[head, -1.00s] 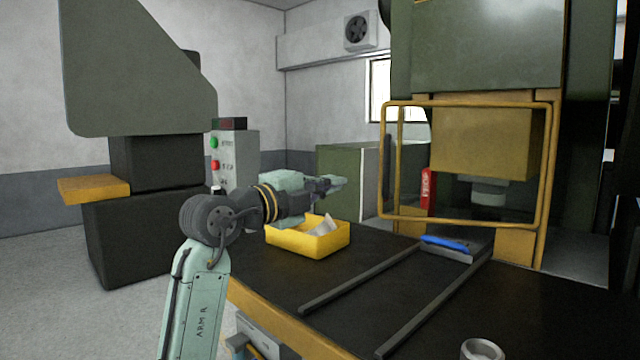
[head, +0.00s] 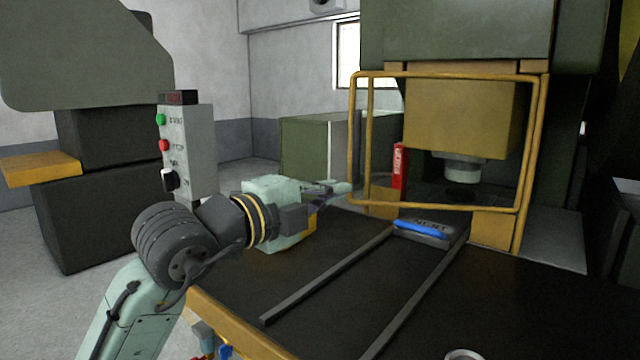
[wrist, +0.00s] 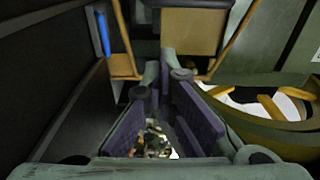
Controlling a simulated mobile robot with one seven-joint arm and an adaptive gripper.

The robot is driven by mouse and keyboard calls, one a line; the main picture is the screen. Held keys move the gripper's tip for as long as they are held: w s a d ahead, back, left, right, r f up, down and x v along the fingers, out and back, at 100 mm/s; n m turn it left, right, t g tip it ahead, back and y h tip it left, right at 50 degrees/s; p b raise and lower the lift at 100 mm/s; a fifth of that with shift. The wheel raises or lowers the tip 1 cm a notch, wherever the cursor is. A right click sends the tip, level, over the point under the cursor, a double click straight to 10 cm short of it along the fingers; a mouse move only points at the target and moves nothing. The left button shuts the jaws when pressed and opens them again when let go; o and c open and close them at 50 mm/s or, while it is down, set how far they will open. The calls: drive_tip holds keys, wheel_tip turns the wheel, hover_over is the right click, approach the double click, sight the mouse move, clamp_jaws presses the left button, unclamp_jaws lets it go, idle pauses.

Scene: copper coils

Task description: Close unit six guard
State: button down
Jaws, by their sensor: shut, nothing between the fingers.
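The guard (head: 445,207) is a yellow tube frame with clear panels on the front of the green press. Its front face and left side show in the head view; I cannot tell how far it stands from closed. My gripper (head: 343,187) is shut and empty, pointing right, its tips just left of the guard's lower left corner. I cannot tell whether they touch it. In the wrist view the gripper (wrist: 162,78) has its purple-padded fingers drawn together at the tips, with yellow bars beyond.
A blue-handled bar (head: 420,229) lies at the end of two dark rails (head: 330,275) on the black table. A yellow bin (wrist: 285,135) is close on the right in the wrist view. A grey ring (head: 464,354) is at the front edge. A button box (head: 190,150) stands left.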

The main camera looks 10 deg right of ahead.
drive_tip(key=w+d+p, duration=0.4)
drive_tip(key=w+d, duration=0.2)
drive_tip(key=w, duration=0.2)
drive_tip(key=shift+d, duration=0.25)
